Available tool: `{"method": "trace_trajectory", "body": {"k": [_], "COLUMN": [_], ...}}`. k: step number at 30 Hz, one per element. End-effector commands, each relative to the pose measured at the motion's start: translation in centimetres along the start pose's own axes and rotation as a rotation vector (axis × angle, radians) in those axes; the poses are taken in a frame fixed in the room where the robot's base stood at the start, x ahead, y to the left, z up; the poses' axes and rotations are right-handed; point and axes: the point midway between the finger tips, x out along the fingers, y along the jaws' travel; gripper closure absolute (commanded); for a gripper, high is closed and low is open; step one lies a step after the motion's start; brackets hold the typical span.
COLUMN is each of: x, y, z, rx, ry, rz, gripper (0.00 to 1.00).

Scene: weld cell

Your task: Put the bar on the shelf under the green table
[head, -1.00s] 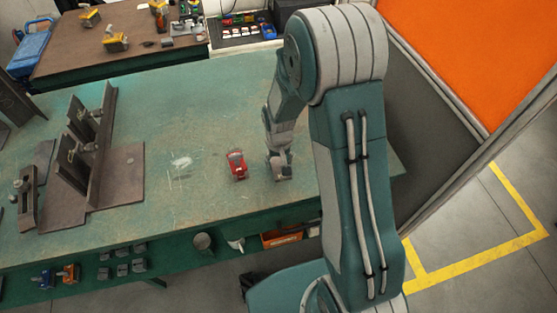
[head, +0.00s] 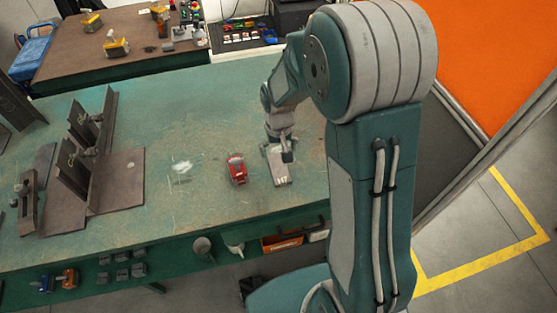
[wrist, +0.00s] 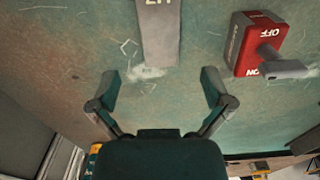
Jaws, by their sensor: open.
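The bar (head: 281,175) is a flat grey metal piece marked "H7" lying on the green table (head: 190,210), near its front edge. It also shows in the wrist view (wrist: 158,35), running up out of the top of the picture. My gripper (head: 282,157) is over the bar's far end in the head view. In the wrist view my gripper (wrist: 159,88) is open and empty, its fingers apart, with the bar's near end ahead between their lines. The shelf (head: 150,268) under the green table shows along the table's front, partly hidden by my arm.
A red switch block (head: 236,170) stands on the table just left of the bar. A steel fixture (head: 95,170) stands further left. The shelf holds small grey blocks (head: 122,264), funnels (head: 203,246) and an orange box (head: 281,243). A brown table (head: 110,50) stands behind.

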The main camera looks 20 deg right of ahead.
Motion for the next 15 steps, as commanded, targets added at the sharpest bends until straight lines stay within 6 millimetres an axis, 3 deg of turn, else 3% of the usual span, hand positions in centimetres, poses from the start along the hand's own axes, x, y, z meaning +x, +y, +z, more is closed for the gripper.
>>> {"method": "trace_trajectory", "body": {"k": [3, 11, 15], "x": [-2.3, -4.7, -7.6], "y": [0.0, 0.0, 0.2], "z": [-0.1, 0.1, 1.4], "rx": [0.000, 0.000, 0.001], "ry": [0.004, 0.006, 0.053], "rz": [0.000, 0.000, -0.002], "gripper": [0.00, 0.00, 0.00]}}
